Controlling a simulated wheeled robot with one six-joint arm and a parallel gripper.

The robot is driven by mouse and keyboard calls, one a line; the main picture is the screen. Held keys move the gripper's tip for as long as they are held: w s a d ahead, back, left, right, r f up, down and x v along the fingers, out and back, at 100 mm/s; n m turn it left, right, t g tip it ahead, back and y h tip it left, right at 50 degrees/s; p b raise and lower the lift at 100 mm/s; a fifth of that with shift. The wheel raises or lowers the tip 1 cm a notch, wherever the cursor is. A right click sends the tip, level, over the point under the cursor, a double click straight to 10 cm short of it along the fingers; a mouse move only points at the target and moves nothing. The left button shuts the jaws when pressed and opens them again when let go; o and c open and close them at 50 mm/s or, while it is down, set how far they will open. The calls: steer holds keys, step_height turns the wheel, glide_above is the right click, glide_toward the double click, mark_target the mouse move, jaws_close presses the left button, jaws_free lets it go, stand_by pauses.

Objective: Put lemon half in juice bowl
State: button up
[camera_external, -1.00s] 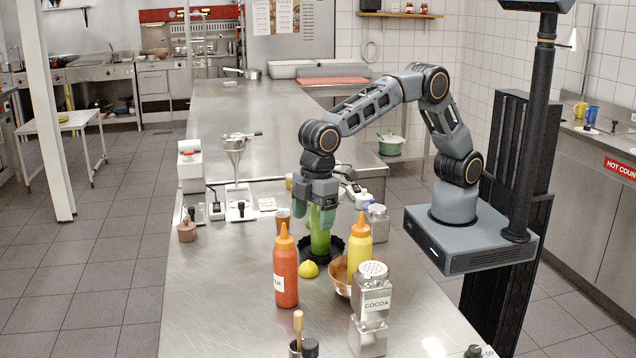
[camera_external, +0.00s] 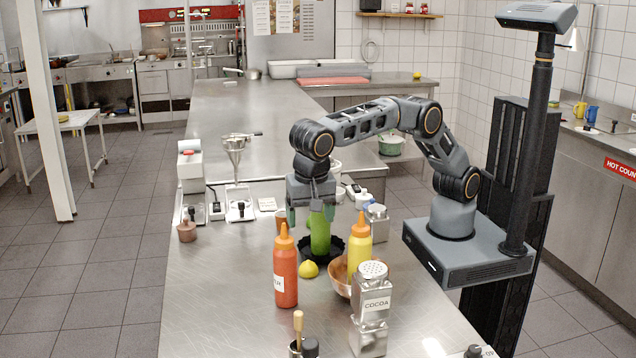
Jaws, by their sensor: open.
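The lemon half (camera_external: 309,269) is small and yellow and sits on the steel counter, left of a copper-coloured bowl (camera_external: 337,283). That bowl is partly hidden behind a yellow bottle and a cocoa shaker; I cannot tell for sure that it is the juice bowl. My gripper (camera_external: 311,215) points down with its greenish fingers apart, behind and above the lemon half, and is not touching it. A green bottle-like thing (camera_external: 320,235) stands in a dark, fluted dish (camera_external: 333,253) just below and beside the fingers.
A red squeeze bottle (camera_external: 285,272) stands in front left of the lemon half. A yellow squeeze bottle (camera_external: 359,250) and the cocoa shaker (camera_external: 370,310) stand to the right. The counter's left front part (camera_external: 215,300) is clear.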

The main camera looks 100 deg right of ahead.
glide_above(308, 263)
steer(key=shift+m, duration=0.4)
steer(key=f, duration=0.7)
steer(key=shift+s+a, duration=0.15)
steer(key=shift+a, duration=0.15)
steer(key=shift+d+f, duration=0.2)
steer(key=shift+f, duration=1.5)
steer(key=shift+d+f, duration=0.15)
steer(key=shift+f, duration=1.5)
steer(key=c, duration=1.1)
steer(key=shift+r, duration=0.1)
